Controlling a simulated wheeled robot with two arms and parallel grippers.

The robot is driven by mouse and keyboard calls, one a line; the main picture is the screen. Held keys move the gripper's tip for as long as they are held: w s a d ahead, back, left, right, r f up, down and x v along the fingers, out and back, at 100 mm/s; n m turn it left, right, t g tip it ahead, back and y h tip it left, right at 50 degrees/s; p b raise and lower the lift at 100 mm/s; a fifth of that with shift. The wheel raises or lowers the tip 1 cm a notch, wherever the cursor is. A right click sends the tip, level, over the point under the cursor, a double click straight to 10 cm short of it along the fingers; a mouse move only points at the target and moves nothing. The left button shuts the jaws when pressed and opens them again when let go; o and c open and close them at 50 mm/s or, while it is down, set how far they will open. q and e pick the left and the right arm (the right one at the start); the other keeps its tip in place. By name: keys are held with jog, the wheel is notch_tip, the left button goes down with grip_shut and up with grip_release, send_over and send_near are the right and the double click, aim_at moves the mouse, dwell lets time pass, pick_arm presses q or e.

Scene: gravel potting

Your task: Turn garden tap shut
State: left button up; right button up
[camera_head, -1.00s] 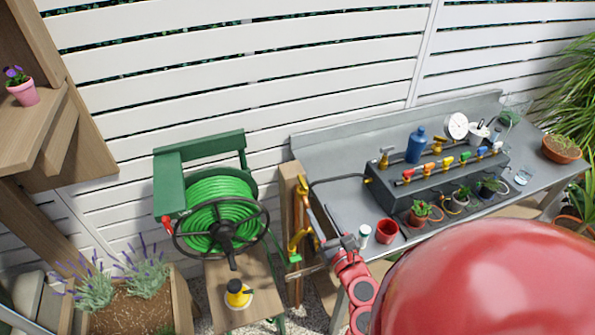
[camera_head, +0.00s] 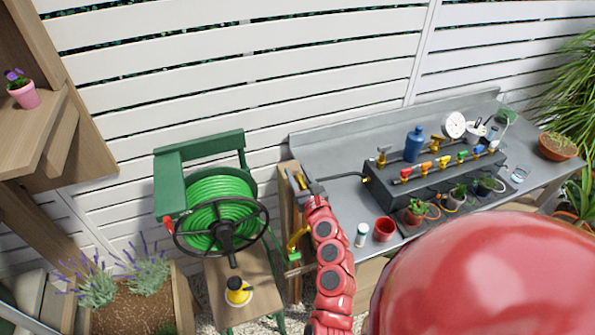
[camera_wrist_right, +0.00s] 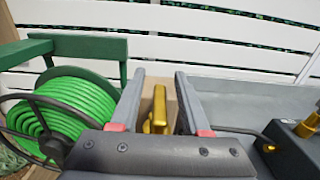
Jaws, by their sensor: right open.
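The garden tap (camera_head: 298,238) is brass-yellow and mounted on a wooden post (camera_head: 288,215) at the bench's left end, with a green piece at its lower end. My right gripper (camera_head: 300,182) is at the top of the post, above the tap's lower part. In the right wrist view the fingers (camera_wrist_right: 158,82) are apart, and a brass part (camera_wrist_right: 158,112), seemingly the tap's lever, shows between them. I see a gap on both sides of it. My forearm and gripper partly cover the post and tap in the head view. My left gripper is not in view.
The metal bench (camera_head: 340,205) on the right holds a valve manifold (camera_head: 385,192), a red pot (camera_head: 384,229) and a white jar (camera_head: 362,236). A slatted fence stands behind.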

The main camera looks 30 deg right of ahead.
grip_shut()
